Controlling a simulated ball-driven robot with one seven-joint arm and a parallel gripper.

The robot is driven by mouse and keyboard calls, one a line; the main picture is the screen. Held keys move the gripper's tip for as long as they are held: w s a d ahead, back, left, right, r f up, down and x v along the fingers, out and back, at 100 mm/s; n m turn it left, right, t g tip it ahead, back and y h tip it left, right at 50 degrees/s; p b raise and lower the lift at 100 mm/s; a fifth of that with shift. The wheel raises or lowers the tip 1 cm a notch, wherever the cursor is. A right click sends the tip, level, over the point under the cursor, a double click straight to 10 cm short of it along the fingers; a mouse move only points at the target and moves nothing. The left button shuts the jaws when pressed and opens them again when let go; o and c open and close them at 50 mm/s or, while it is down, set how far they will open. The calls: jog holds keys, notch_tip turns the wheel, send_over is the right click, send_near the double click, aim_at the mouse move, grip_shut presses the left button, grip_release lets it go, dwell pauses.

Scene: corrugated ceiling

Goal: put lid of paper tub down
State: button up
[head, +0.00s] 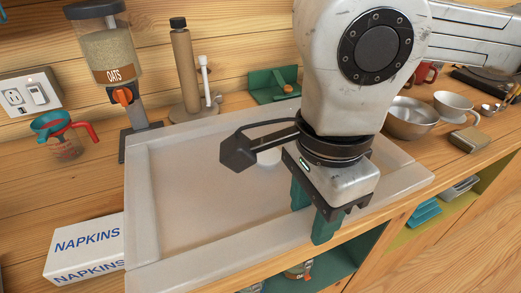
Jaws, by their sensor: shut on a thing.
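My gripper (309,225), with two green fingers, points down over the front right part of a pale, shallow tray (195,215). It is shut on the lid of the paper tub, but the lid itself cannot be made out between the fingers. A small white rounded object (268,157) shows in the tray behind my gripper. It is partly covered by my wrist, and I cannot tell whether it is the paper tub.
A napkins box (85,245) stands left of the tray. An oats dispenser (112,60), a paper-roll holder (185,75) and a green stand (272,85) are behind. The tray's left half is clear.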

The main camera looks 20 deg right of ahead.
jog(key=w+d+f, duration=0.2)
jog(key=f, duration=0.1)
jog(key=w+d+f, duration=0.1)
jog(key=f, duration=0.1)
jog(key=shift+w, duration=0.1)
jog(key=shift+w+d+f, duration=0.1)
jog(key=shift+w+f, duration=0.05)
jog(key=shift+f, duration=0.9)
jog(key=shift+w+d+f, duration=0.1)
jog(key=shift+f, duration=0.9)
jog(key=o, duration=1.2)
notch_tip(320, 180, up, 12)
jog(key=shift+r, duration=0.1)
